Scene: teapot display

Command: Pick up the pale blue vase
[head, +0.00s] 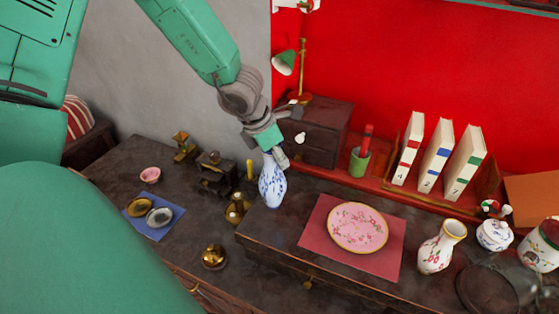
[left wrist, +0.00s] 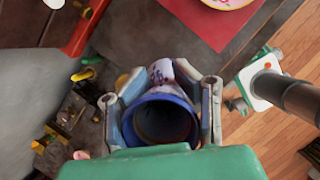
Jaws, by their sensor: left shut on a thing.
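The pale blue vase (head: 272,184) looks white with blue patterning and is upright at the left end of the raised cabinet top in the head view. My left gripper (head: 269,148) comes down on it from above and is shut on its neck. In the left wrist view the blue-rimmed mouth of the vase (left wrist: 160,121) sits between the two fingers of my left gripper (left wrist: 161,104). I cannot tell whether the base of the vase touches the surface. My right gripper is not clearly seen.
A pink plate (head: 358,227) lies on a red mat (head: 310,236) right of the vase. A flowered vase (head: 440,246) stands further right. Brass pieces, including a pot (head: 236,209), stand close on the left. A small drawer box (head: 322,134) and green cup (head: 359,162) are behind.

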